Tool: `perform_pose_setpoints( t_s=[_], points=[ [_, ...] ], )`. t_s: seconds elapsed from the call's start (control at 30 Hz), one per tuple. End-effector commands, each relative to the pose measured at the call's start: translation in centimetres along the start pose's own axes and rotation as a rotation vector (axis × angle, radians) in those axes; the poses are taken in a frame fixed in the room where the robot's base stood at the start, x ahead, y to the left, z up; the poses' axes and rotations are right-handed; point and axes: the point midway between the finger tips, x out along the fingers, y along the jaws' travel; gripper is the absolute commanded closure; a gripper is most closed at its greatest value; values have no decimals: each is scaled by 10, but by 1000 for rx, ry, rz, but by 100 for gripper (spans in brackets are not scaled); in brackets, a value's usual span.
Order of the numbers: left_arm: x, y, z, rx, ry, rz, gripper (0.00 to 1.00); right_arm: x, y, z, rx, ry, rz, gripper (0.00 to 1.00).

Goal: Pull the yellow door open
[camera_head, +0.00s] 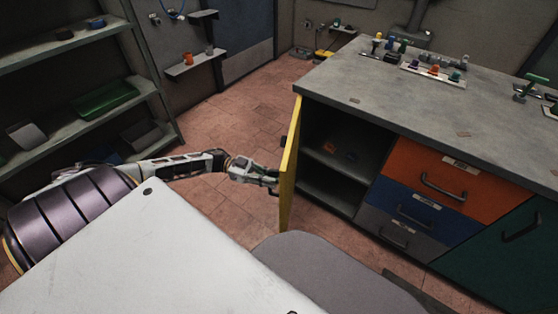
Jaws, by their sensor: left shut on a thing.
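The yellow door (289,168) stands wide open, seen nearly edge-on, at the left end of the grey workbench cabinet. My left gripper (274,181) reaches in from the left and is at the outer face of the door, shut on the door's handle. The handle itself is mostly hidden by the fingers and the door's edge. My right gripper is not in view.
An orange drawer (439,174), a blue drawer (408,207) and a green door (500,245) sit right of the compartment. The benchtop (345,85) carries several small objects. Metal shelving (60,50) stands at left. Tiled floor (225,120) between is clear.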

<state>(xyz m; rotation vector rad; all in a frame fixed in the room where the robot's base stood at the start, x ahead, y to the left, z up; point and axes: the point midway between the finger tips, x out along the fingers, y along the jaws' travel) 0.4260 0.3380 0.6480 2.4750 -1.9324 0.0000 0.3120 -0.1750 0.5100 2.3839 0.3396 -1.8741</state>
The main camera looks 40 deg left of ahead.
Motion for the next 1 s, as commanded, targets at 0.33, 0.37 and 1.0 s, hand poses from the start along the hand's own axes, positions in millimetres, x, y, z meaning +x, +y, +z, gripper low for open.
perform_pose_setpoints(
  t_s=[0.33,0.37,1.0],
  points=[
    [-34,1,2,-3,-3,64,100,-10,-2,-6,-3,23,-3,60],
    [-38,1,2,-3,-4,63,100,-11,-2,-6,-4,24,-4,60],
    [-110,-9,2,-2,-3,61,100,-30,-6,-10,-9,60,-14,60]
  ],
)
